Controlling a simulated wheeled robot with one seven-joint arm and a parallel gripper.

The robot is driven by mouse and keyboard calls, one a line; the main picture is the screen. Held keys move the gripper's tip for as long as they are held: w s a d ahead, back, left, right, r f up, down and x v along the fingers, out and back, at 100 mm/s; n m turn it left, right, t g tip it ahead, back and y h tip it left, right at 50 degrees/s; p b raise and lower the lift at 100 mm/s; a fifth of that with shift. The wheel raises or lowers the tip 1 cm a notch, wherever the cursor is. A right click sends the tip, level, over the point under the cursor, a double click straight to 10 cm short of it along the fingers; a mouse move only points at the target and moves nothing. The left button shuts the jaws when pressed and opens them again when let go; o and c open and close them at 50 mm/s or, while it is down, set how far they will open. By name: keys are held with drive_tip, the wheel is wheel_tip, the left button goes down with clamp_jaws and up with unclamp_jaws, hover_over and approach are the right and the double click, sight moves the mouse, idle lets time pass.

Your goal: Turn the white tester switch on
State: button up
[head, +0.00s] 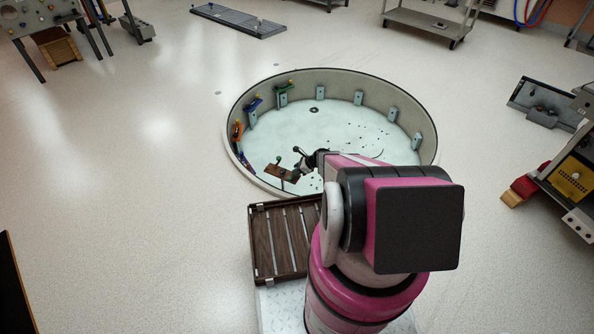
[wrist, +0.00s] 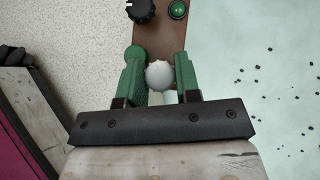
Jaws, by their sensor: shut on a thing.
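The white tester switch (wrist: 159,74) is a round white knob on a brown tester panel (wrist: 158,42). A black dial (wrist: 141,10) and a green round button or lamp (wrist: 178,9) sit on the same panel. I cannot tell if the lamp is lit. My gripper (wrist: 160,76) has its green fingers on either side of the white knob, shut on it. In the head view the brown panel (head: 281,174) shows at the near left of the round pit, beside my gripper (head: 300,165). The knob is too small to make out there.
A round pit (head: 335,120) has small plates and coloured pieces along its wall and dark specks on its pale floor. A slatted wooden tray (head: 252,240) stands nearer. Carts and a bench with a yellow box (head: 574,178) stand around.

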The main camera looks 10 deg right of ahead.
drive_tip(key=o, duration=0.9)
drive_tip(key=v, duration=1.1)
drive_tip(key=s+a+r+n+g+h, duration=0.1)
drive_tip(key=s+a+r+n+h, duration=0.1)
drive_tip(key=s+r+n, duration=0.4)
drive_tip(key=s+a+r+n+g+h, duration=0.1)
drive_tip(key=s+a+r+n+h, duration=0.2)
drive_tip(key=r, duration=1.1)
drive_tip(key=s+a+r+n+g+h, duration=0.1)
drive_tip(key=s+a+r+n+h, duration=0.1)
drive_tip(key=s+r+n, duration=0.7)
drive_tip(key=shift+a+r+n+g+h, duration=0.1)
drive_tip(key=shift+r+n+g+h, duration=0.15)
drive_tip(key=shift+n, duration=0.6)
drive_tip(key=shift+a+r+n+h, duration=0.15)
drive_tip(key=shift+r+n, duration=0.25)
drive_tip(key=shift+n, duration=0.4)
drive_tip(key=shift+a+r+n+g+h, duration=0.1)
drive_tip(key=shift+r+n+g+h, duration=0.15)
drive_tip(key=shift+n, duration=0.6)
